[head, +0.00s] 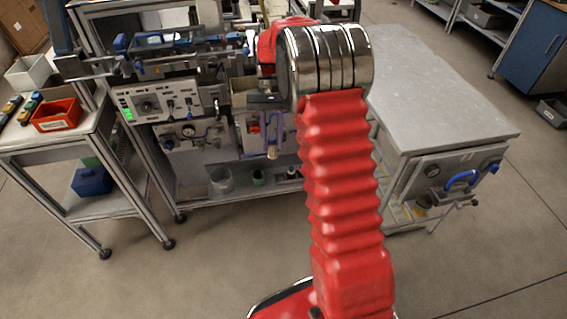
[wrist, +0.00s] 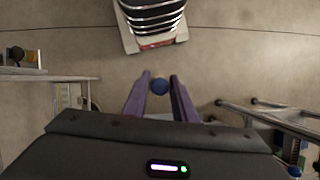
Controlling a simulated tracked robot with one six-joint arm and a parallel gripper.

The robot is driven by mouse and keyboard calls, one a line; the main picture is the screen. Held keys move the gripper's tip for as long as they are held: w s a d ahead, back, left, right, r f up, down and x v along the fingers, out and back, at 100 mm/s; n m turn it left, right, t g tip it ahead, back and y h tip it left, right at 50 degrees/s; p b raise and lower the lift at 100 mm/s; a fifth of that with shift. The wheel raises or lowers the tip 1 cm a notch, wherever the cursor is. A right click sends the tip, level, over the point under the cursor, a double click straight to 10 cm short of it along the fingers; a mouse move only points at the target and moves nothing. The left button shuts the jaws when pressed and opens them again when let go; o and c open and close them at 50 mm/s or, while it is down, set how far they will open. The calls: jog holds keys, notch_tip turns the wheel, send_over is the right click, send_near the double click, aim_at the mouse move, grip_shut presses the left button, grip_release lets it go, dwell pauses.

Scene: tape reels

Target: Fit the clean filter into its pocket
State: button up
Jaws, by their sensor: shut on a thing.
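In the head view my red bellows arm and shiny wrist joint cover much of the machine's right part, and my fingers cannot be made out clearly there. The machine (head: 160,105) has a control panel with a green light and a lower panel with a gauge. I cannot make out the filter pocket.
A side table (head: 90,130) at left holds a red bin (head: 57,115) and a pale bin (head: 29,73). A blue container (head: 92,181) sits on its lower shelf. A grey-topped cabinet (head: 440,95) with a blue handle (head: 462,180) stands at right. The foreground floor is clear.

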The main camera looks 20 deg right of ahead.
jog(key=w+a+r+n+h, duration=0.1)
jog(key=w+a+r+n, duration=0.2)
jog(key=a+r, duration=0.6)
jog(key=shift+w+a+r+n+g+h, duration=0.25)
jog(key=shift+w+r+n+g+h, duration=0.15)
jog(key=shift+n, duration=0.3)
jog(key=shift+s, duration=0.25)
